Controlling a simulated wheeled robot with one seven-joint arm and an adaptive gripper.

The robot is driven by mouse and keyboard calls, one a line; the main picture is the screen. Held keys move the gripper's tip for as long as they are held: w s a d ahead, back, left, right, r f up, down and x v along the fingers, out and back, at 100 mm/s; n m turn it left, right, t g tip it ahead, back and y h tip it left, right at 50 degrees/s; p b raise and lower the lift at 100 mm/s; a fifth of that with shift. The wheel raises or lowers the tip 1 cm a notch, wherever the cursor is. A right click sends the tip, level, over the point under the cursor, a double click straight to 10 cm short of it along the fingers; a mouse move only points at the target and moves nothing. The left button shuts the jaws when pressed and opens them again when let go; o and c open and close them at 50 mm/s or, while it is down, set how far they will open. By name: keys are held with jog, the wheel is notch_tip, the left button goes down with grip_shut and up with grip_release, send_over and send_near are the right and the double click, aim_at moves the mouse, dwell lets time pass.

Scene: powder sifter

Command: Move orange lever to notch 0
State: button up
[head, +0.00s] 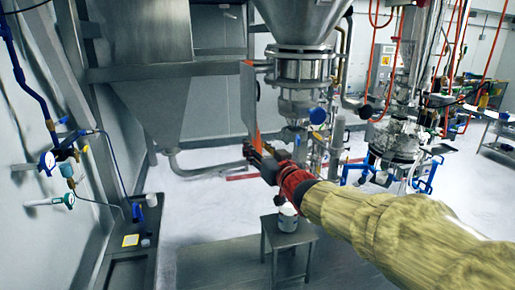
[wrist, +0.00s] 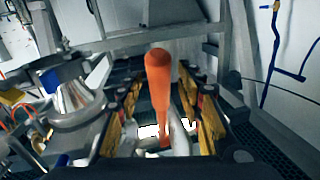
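The orange lever (wrist: 158,75) stands upright in the middle of the wrist view, with a rounded top. In the head view its orange part (head: 257,141) shows just above the tip of my gripper (head: 260,160). In the wrist view my gripper (wrist: 166,118) has its yellow-padded fingers spread, one on each side of the lever. Gaps show between the lever and both pads, so the gripper is open around it. The lever's lower end is partly hidden among the fingers. I cannot make out any notches or notch numbers.
A thin upright plate with an orange edge (head: 249,97) rises just above my gripper. The steel sifter hopper (head: 303,22) stands behind it. A small steel table (head: 289,238) with a white container (head: 287,217) is below my arm.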

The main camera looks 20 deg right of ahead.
jog(key=c, duration=0.4)
grip_shut()
dwell(0.5)
